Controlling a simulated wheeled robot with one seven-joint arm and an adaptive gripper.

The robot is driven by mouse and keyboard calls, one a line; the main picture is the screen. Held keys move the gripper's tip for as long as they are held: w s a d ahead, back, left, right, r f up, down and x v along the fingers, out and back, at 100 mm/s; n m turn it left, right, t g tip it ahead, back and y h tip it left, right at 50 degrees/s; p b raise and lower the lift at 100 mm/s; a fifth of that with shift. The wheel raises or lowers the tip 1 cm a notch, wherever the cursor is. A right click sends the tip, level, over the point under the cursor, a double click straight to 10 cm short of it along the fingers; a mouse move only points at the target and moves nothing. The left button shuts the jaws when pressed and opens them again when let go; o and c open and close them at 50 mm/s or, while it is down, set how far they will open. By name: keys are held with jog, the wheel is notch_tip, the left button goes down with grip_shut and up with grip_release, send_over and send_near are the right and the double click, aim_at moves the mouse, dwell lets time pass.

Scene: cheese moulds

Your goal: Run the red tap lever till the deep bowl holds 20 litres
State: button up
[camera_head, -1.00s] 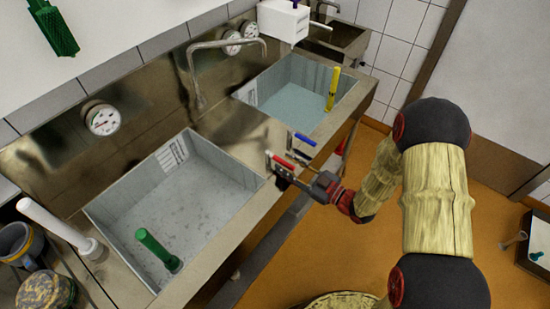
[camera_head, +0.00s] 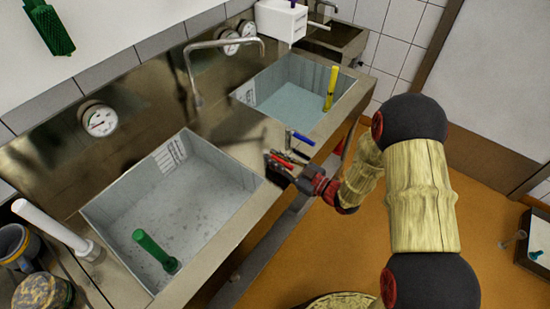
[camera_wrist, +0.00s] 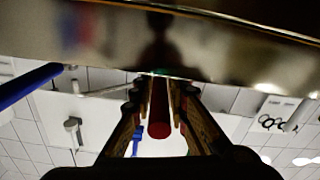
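The red tap lever (camera_head: 283,159) sits at the front edge of the sink unit, beside the blue lever (camera_head: 300,138). My gripper (camera_head: 281,166) is at the red lever. In the wrist view, a red rod end (camera_wrist: 159,122) lies between the two fingers of my gripper (camera_wrist: 160,100); whether they press on it cannot be told. The left basin (camera_head: 205,149) shows a grey bottom and a green upright pipe (camera_head: 156,251). The right basin (camera_head: 283,72) holds bluish water and a yellow pipe (camera_head: 331,89). Which one is the deep bowl is unclear.
A bent spout (camera_head: 225,43) hangs near the divide between the basins. A round dial (camera_head: 99,119) is on the back panel at left; its reading is too small. A white pipe (camera_head: 52,227) and pots (camera_head: 42,292) stand at left.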

grip_shut()
dwell(0.4)
